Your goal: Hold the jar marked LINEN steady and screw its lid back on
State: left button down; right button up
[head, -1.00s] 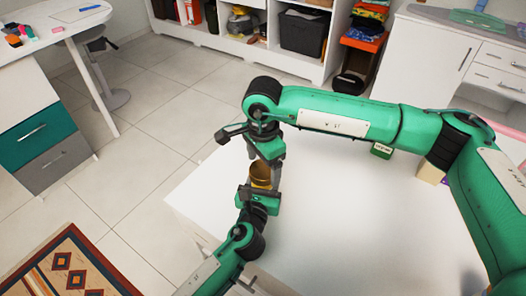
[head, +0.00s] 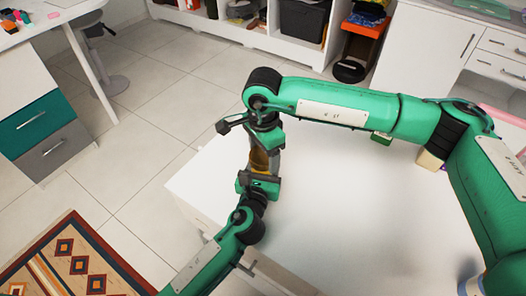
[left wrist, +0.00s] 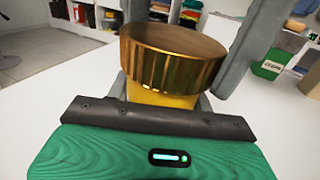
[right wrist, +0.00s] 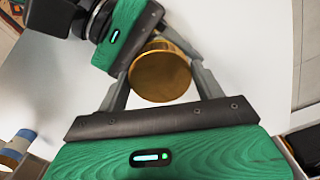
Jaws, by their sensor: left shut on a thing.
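A jar with a gold ribbed lid (left wrist: 170,65) and a yellow body (left wrist: 160,98) stands upright in the left wrist view. The lid sits on top of the jar; whether it is screwed down I cannot tell. No LINEN marking shows on the side in view. My left gripper (head: 258,178) is shut on the jar's body, below the lid. My right gripper (head: 264,152) is above it, pointing down. In the right wrist view its open fingers stand on either side of the round lid top (right wrist: 160,77), close to its rim.
The white table (head: 340,210) is mostly clear to the right of the jar. A green labelled container (left wrist: 268,68) stands farther off, its label unreadable. A beige block (head: 430,158) is near my right arm. A blue, white and tan object (right wrist: 18,148) lies at the right wrist view's lower left.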

jog(key=o, duration=0.4)
jog(key=shift+c, duration=0.2)
jog(key=shift+r, duration=0.15)
notch_tip(320, 180, up, 12)
pick_arm(q)
jog(key=c, duration=0.5)
grip_release()
jog(key=b+v, duration=0.1)
jog(key=v, duration=1.3)
jog(key=shift+w, duration=0.1)
pick_arm(e)
jog(key=shift+f, duration=0.6)
